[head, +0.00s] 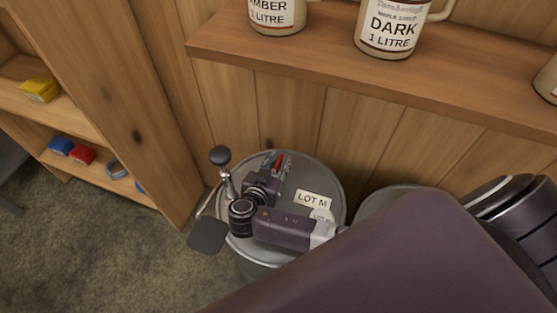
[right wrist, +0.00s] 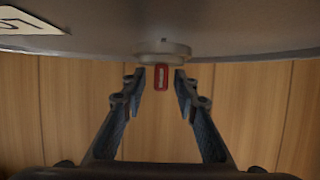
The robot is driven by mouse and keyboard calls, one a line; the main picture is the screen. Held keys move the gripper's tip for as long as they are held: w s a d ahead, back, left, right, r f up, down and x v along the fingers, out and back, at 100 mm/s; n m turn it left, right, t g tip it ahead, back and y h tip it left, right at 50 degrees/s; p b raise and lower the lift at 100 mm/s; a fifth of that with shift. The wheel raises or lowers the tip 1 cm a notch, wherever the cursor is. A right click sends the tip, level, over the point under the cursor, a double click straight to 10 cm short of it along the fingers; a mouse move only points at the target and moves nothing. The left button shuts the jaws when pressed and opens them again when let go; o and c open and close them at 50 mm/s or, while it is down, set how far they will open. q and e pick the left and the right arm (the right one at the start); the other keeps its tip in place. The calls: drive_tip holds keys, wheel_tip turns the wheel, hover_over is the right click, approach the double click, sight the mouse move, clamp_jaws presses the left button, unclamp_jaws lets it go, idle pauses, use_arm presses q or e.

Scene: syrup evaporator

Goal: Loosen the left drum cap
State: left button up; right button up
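The left drum (head: 325,180) is grey metal with a LOT M label (head: 313,199) on its lid. My right gripper (head: 281,162) is over the far part of that lid, its arm coming in from the right. In the right wrist view, the round grey cap (right wrist: 162,49) has a narrow red tab (right wrist: 161,77). The fingers of my right gripper (right wrist: 160,80) are open, one on each side of the tab, with visible gaps. In the head view the gripper hides most of the cap. My left gripper is not in view.
A metal lever with a black ball knob (head: 220,156) and a dark flat pad (head: 207,235) is at the drum's left edge. A second drum (head: 385,203) is to the right, partly behind my arm. A wooden shelf (head: 350,70) with syrup jugs (head: 391,25) overhangs behind.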

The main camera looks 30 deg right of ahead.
clamp_jaws()
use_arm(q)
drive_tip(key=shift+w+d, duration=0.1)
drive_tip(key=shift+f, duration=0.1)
